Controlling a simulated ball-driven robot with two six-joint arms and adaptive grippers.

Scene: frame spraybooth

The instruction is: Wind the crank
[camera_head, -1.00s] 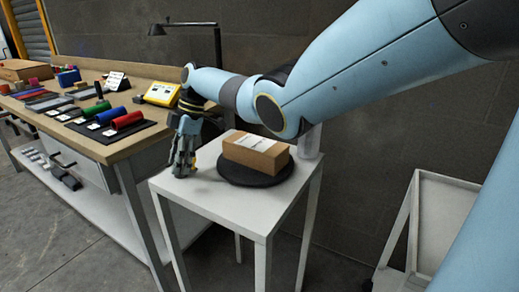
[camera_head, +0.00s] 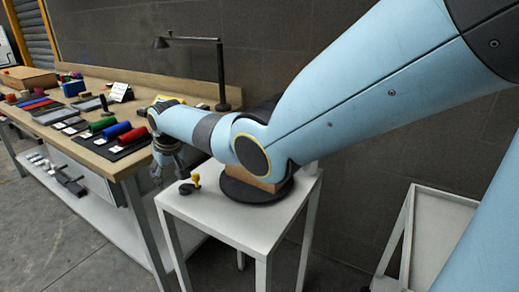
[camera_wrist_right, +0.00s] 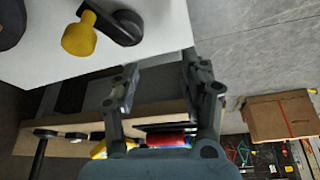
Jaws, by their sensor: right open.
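The crank is on the small white table near its left edge, a dark piece with a yellow knob (camera_head: 195,179). In the right wrist view, the yellow knob (camera_wrist_right: 79,36) and the dark crank arm (camera_wrist_right: 122,24) show at the upper left, clear of the fingers. My right gripper (camera_head: 170,178) is to the left of the crank, near the table's left edge, pointing down. In the wrist view the right gripper (camera_wrist_right: 160,78) is open with nothing between its fingers. My left gripper is not in view.
A cardboard box (camera_head: 262,184) sits on a black turntable (camera_head: 258,195), partly hidden behind my right arm. A workbench (camera_head: 130,160) with coloured rolls stands at the left, and a lamp (camera_head: 221,75) stands behind. A pale cart (camera_head: 410,235) is at the right.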

